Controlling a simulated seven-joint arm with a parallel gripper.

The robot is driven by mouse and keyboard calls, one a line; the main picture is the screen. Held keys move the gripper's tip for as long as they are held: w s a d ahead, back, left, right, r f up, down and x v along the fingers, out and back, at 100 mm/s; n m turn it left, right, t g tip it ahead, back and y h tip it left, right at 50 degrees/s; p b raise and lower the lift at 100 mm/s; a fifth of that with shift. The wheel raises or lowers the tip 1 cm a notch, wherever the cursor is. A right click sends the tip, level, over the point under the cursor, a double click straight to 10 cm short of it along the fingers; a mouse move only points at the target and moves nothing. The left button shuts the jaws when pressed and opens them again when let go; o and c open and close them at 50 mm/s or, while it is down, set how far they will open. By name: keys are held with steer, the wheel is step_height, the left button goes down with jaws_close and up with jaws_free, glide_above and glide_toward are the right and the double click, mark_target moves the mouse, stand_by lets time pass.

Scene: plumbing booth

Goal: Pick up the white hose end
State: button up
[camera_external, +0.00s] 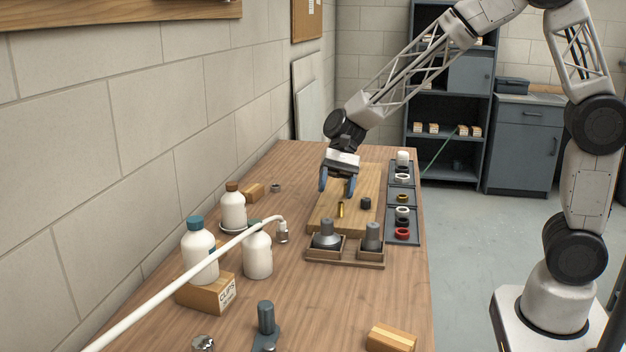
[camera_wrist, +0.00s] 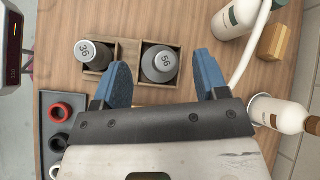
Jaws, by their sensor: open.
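The white hose (camera_external: 180,288) rises from the lower left in the external view and passes over the bottles. My gripper (camera_external: 337,184) is open and empty, above the wooden board, farther back and to the right of the hose end. Its two blue fingers (camera_wrist: 162,60) are spread apart in the wrist view.
Three white bottles, including a teal-capped one (camera_external: 200,250) and a brown-capped one (camera_external: 233,208), crowd the hose. A wooden tray (camera_external: 345,262) holds two grey-topped pieces. Dark trays (camera_external: 403,230) with rings line the right edge. The wall (camera_external: 110,160) bounds the left.

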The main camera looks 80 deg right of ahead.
mark_target(280, 230)
steer(key=w+d+f+m+t+y, duration=0.1)
steer(key=w+d+f+m, duration=0.1)
steer(key=w+f, duration=0.2)
steer(key=w+d+f+m+t+y, duration=0.1)
steer(key=w+d+f+m, duration=0.1)
steer(key=w+f, duration=0.2)
steer(key=w+d+f+m+y, duration=0.1)
steer(key=w+d+f+m, duration=0.1)
steer(key=w+f, duration=0.2)
steer(key=shift+w+d+m+t+y, duration=0.2)
steer(key=shift+w+m+t+y, duration=0.15)
steer(key=shift+w, duration=0.55)
steer(key=shift+x, duration=1.25)
steer(key=shift+x, duration=2.6)
steer(key=shift+w, duration=0.2)
